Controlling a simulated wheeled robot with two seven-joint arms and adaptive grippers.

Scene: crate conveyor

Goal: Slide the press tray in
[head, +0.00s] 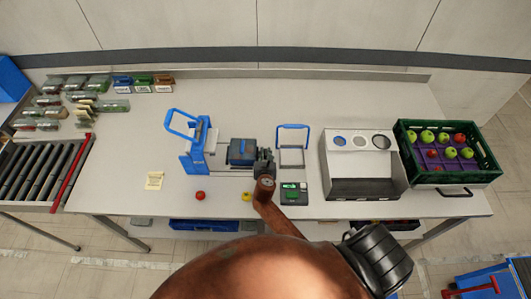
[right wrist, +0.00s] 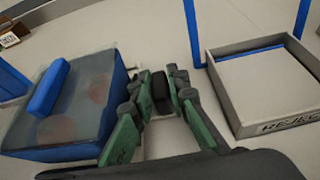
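The press (head: 195,155) is a blue and grey frame with a raised blue handle, left of the middle of the table. At its right side a blue container with a grey see-through lid (head: 240,152) sits where the press tray reaches out; the tray itself is mostly hidden. Reddish round shapes show through the container's lid (right wrist: 75,110) in the right wrist view. My right gripper (head: 264,162) is just right of the container. In the right wrist view its fingers (right wrist: 161,85) close around a small dark block (right wrist: 161,93), seemingly the tray's handle. My left gripper is out of view.
A reject tray (right wrist: 270,90) with a blue handle stands close to the right of my gripper. Further right are a white box with round holes (head: 362,165) and a green apple crate (head: 493,165). A red apple (head: 200,196) and a yellow one (head: 246,197) lie in front.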

